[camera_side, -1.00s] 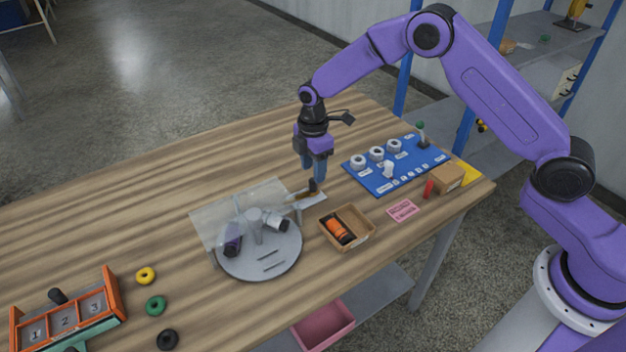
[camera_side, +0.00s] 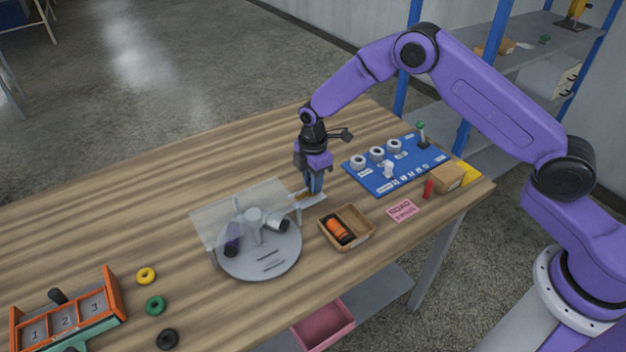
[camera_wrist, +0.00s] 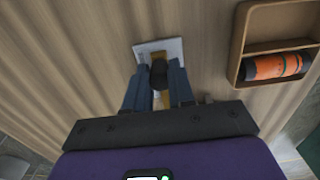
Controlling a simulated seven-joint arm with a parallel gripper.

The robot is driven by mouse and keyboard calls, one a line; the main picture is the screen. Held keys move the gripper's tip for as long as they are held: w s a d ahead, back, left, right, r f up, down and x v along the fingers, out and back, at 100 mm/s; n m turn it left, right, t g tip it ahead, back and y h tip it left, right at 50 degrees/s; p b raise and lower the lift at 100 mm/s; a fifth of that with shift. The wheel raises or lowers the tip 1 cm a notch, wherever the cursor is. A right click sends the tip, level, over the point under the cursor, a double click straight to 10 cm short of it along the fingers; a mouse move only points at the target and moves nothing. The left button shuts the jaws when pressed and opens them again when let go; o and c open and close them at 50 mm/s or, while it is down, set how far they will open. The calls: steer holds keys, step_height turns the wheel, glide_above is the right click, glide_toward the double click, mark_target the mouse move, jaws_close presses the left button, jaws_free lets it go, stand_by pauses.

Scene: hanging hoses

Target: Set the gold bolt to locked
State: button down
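The gold bolt (camera_wrist: 158,57) lies on a small pale plate (camera_wrist: 174,46) on the table. A dark upright knob (camera_wrist: 158,76) stands on it. In the side view the plate (camera_side: 312,201) is right of the round grey stand, and the bolt is mostly hidden by my fingers. My gripper (camera_side: 315,186) points straight down over the plate. In the wrist view its two blue fingers (camera_wrist: 158,74) stand on either side of the knob, very close to it. I cannot tell whether they touch it. No readable lock marking shows on the plate.
A round grey stand (camera_side: 262,262) with a clear panel (camera_side: 207,219) is close on the left. A wooden tray (camera_side: 363,240) holding an orange cylinder (camera_side: 339,230) is in front. A blue control board (camera_side: 408,176) lies to the right. The table behind is clear.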

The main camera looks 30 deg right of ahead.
mark_target(298, 197)
steer(key=shift+a, duration=2.3)
steer(key=c, duration=1)
jaws_free()
steer(key=shift+o, duration=0.2)
steer(key=shift+r, duration=0.15)
step_height(298, 197, up, 17)
steer(key=shift+r, duration=0.15)
